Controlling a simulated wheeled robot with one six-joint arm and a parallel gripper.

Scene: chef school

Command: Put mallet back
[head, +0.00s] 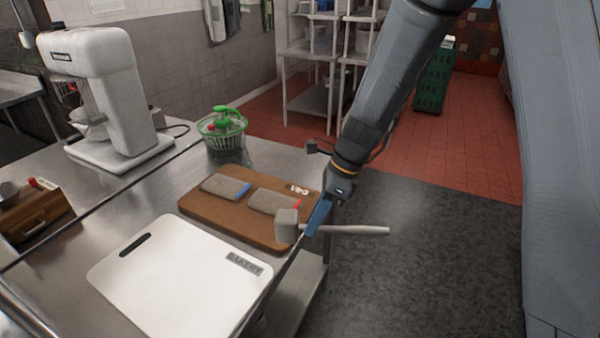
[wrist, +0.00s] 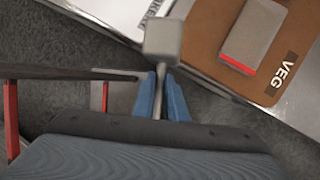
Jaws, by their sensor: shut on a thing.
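A grey metal mallet (head: 287,226) is held at the right edge of the steel table, its head to the left and its handle pointing right over the dark floor. My gripper (head: 316,221) is shut on the mallet's handle close to the head. In the wrist view the mallet head (wrist: 163,39) stands out beyond the blue fingers (wrist: 162,98), near the corner of the brown board. The far end of the handle is hidden in the wrist view.
The steel table (head: 170,194) carries a brown VEG board (head: 215,209) with two grey blocks, a white BAKERY board (head: 180,285), a green salad spinner (head: 222,130), a white mixer (head: 110,95) and a wooden box (head: 35,216). Dark floor (head: 430,250) lies open to the right.

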